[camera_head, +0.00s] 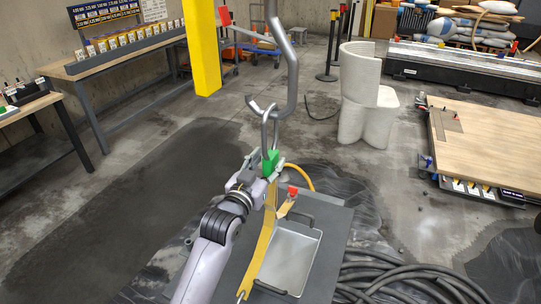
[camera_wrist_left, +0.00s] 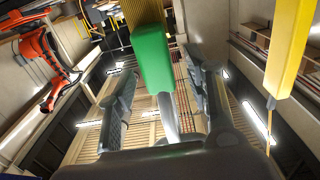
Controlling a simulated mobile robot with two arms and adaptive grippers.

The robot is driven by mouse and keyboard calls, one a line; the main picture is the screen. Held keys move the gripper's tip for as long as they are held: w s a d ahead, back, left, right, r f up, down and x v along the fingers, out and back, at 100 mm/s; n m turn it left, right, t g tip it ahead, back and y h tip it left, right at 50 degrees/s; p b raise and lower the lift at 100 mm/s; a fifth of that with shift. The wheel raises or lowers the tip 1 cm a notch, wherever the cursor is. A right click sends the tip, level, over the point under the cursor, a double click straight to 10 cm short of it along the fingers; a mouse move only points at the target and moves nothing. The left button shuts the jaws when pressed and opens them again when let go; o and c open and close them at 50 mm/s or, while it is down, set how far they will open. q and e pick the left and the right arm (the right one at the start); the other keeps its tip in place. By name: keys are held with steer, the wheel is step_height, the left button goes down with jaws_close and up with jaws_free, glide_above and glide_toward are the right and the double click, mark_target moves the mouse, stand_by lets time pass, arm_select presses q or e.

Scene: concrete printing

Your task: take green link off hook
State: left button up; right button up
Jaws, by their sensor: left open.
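The large grey hook (camera_head: 287,75) hangs from above in the upper middle of the head view. A grey metal loop hangs in its bend, with the green link (camera_head: 270,162) at the loop's lower end. My left gripper (camera_head: 268,172) is at the green link, its fingers open on either side of it. In the left wrist view the green link (camera_wrist_left: 152,58) appears between and above the two spread fingers (camera_wrist_left: 162,75); contact cannot be told. A yellow strap (camera_head: 265,225) runs down from the link area. My right gripper is not in view.
A grey metal tray (camera_head: 290,258) lies below on a dark platform, with a red-topped fitting (camera_head: 292,191) beside it. Black hoses (camera_head: 400,280) coil at the lower right. A yellow post (camera_head: 203,45) stands behind left; a pale concrete piece (camera_head: 365,100) stands behind right.

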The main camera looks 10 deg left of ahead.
mark_target(275, 133)
arm_select(q)
steer(key=shift+w+d, duration=0.25)
steer(key=shift+w, duration=1)
steer(key=shift+c, duration=0.2)
jaws_close()
steer(key=shift+r, duration=0.25)
steer(key=shift+r+p, duration=2.55)
steer(key=shift+p, duration=0.15)
